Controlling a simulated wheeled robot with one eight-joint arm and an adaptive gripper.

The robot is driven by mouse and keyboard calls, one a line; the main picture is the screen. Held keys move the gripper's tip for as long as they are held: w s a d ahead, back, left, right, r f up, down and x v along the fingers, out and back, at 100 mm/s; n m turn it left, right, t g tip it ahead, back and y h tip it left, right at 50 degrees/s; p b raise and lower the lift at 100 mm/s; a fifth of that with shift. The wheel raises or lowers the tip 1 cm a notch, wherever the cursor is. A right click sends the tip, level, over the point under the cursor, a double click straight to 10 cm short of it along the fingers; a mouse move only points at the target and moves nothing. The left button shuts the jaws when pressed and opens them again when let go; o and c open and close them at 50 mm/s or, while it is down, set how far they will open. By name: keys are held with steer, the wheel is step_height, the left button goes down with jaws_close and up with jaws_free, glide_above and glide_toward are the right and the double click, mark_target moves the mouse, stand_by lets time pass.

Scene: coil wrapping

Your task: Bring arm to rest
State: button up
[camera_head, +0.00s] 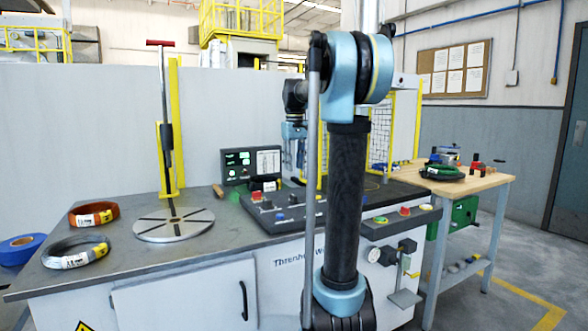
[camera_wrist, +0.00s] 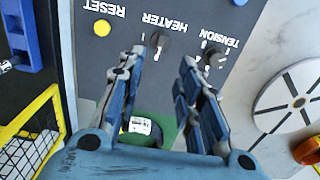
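My arm rises at the front middle of the head view and bends over the workbench (camera_head: 130,252). My gripper (camera_head: 294,160) hangs pointing down beyond my arm, above the control panel (camera_head: 262,208), and is partly hidden by my arm. In the wrist view my gripper (camera_wrist: 160,62) is open, with a clear gap between its fingers and nothing held. Below it is the panel face with a yellow reset button (camera_wrist: 101,28) and two dark knobs. A green thing with a white label (camera_wrist: 140,125) shows between the fingers, partly hidden.
A red-orange coil (camera_head: 92,214) and a grey coil (camera_head: 74,254) lie at the bench's left. A round plate (camera_head: 174,226) lies beside a yellow post (camera_head: 176,130). A yellow mesh guard (camera_head: 404,130) stands behind my arm. A wooden table (camera_head: 484,183) at the right holds a green coil (camera_head: 444,172).

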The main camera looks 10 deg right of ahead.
steer(key=s+f+m+t, duration=0.1)
steer(key=s+f, duration=1.3)
steer(key=s, duration=0.3)
steer(key=s+f+m+t, duration=0.1)
steer(key=s+f+m, duration=0.1)
steer(key=s+f, duration=1.3)
steer(key=shift+s+m, duration=0.3)
steer(key=shift+s, duration=0.95)
steer(key=shift+w+f, duration=0.15)
steer(key=shift+w, duration=0.3)
